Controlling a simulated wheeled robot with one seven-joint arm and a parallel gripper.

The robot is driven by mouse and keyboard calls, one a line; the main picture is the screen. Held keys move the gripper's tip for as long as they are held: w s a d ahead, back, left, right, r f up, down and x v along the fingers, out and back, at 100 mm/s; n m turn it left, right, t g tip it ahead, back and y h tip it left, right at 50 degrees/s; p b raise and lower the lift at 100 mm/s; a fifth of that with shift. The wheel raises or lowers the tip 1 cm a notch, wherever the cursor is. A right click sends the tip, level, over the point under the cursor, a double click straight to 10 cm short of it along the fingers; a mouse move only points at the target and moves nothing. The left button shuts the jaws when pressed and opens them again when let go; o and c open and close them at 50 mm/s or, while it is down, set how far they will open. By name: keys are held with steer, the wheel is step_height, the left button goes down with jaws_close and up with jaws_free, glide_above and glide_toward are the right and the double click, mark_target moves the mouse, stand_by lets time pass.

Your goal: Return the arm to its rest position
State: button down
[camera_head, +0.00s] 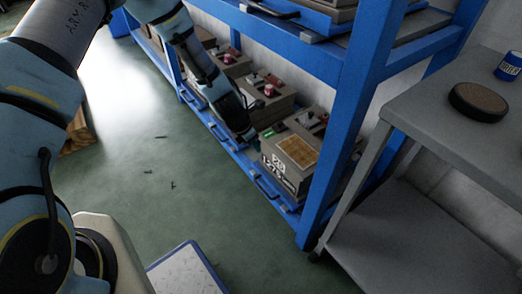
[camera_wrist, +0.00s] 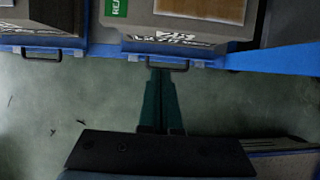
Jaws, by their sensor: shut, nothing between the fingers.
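My arm (camera_head: 205,70) reaches from the upper left of the head view down toward the lower shelf. My gripper (camera_head: 254,144) is at its end, in front of the boxes on that shelf. In the wrist view my gripper (camera_wrist: 161,74) shows as two dark green fingers side by side, shut and empty. The fingertips appear just below a dark tray handle (camera_wrist: 168,66) in the picture; I cannot tell whether they touch it.
A blue rack (camera_head: 345,120) holds several grey-brown boxes (camera_head: 285,175) on blue trays with handles. A grey table (camera_head: 430,110) at right carries a round dark disc (camera_head: 478,101) and a blue can (camera_head: 510,66). The green floor (camera_head: 140,150) is mostly open, with small dark scraps.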

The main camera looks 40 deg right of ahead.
steer(key=w+a+r+m+t+y, duration=0.1)
steer(key=w+a+r+m, duration=0.45)
steer(key=a+r, duration=0.5)
steer(key=w+a+r+m+t+y, duration=0.1)
steer(key=w+a+r+m, duration=0.45)
steer(key=a+r, duration=0.45)
steer(key=s+a+r+m+y, duration=0.1)
steer(key=s+a+r+m, duration=0.15)
steer(key=a, duration=0.55)
steer(key=s+a+r+m, duration=0.15)
steer(key=a+r, duration=0.25)
steer(key=a, duration=0.4)
steer(key=s+a+r+m+y, duration=0.1)
steer(key=a+r+m, duration=0.2)
steer(key=a, duration=0.4)
step_height(320, 180, up, 22)
steer(key=p, duration=2.2)
steer(key=shift+a+r+m+p, duration=0.2)
steer(key=shift+a+m+p, duration=0.1)
steer(key=shift+p, duration=0.05)
